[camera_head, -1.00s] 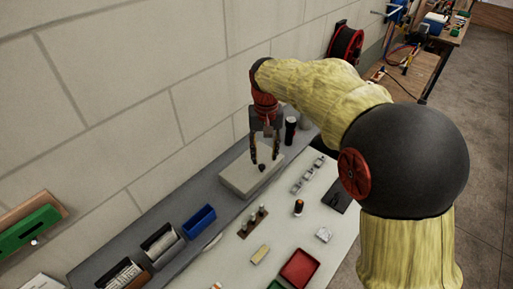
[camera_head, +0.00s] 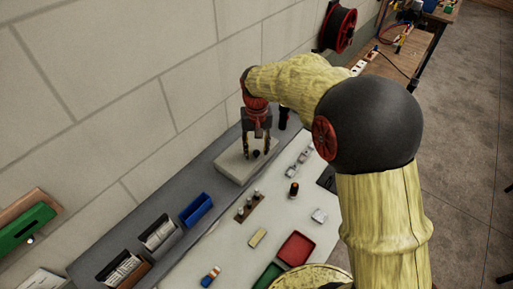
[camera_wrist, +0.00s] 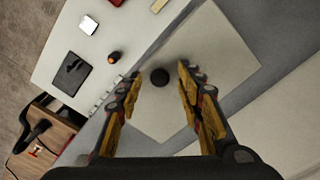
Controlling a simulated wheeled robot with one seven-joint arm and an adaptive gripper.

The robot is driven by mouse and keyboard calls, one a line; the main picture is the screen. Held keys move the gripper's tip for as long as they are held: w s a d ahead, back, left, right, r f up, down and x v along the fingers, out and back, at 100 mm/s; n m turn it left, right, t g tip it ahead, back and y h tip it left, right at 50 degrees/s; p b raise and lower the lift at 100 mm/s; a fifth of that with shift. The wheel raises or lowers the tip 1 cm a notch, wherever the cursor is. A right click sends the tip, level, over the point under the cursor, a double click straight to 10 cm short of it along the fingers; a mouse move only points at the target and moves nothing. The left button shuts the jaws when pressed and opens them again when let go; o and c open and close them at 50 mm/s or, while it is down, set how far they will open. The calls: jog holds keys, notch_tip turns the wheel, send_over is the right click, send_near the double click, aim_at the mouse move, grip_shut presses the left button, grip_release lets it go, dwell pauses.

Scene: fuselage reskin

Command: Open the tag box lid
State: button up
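The tag box appears to be the pale beige box (camera_head: 230,167) at the back of the bench, with its flat lid shut. A small round black knob (camera_wrist: 160,77) stands on the lid; it also shows in the head view (camera_head: 256,154). My gripper (camera_head: 257,150) points down over the lid. Its two fingers are apart, one on each side of the knob, with visible gaps in the wrist view. The gripper is open and holds nothing. How far the fingertips are above the lid is hard to tell.
A blue bin (camera_head: 197,209) and a card holder (camera_head: 159,234) stand left of the box on the grey shelf. A dark cylinder (camera_head: 283,117) stands close behind the gripper. Small parts, a red tray (camera_head: 297,248) and a green tray lie on the white bench top. The wall is close behind.

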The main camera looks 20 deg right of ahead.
jog(key=shift+c, duration=0.3)
grip_shut()
dwell(0.6)
